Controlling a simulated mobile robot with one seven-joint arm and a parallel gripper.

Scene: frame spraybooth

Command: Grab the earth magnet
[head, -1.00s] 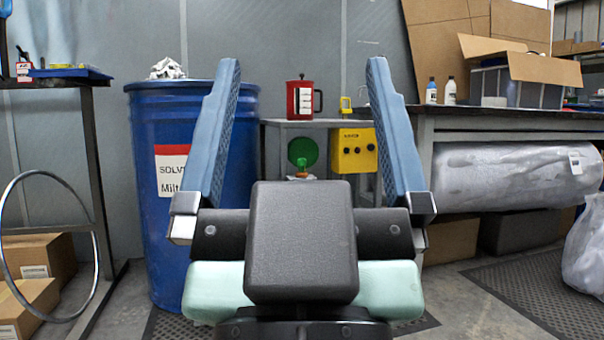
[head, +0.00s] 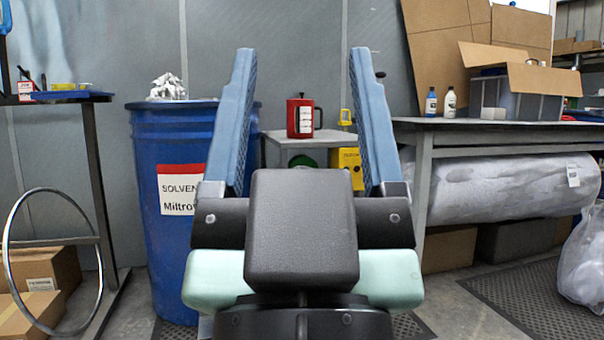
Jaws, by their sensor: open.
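My gripper (head: 302,55) is open and empty in the middle of the head view, its two blue fingers pointing up and forward. A small yellow item (head: 345,117) with a loop-like outline is at the table's right side, close to my right finger. I cannot tell for certain whether it is the earth magnet. My gripper covers much of the table's lower part.
A blue solvent drum (head: 165,235) with crumpled material on top stands left of the table. A grey workbench (head: 500,129) on the right carries bottles and a crate. A wrapped roll (head: 510,185) lies under it. A yellow box (head: 349,160) and green disc are partly hidden below the tabletop.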

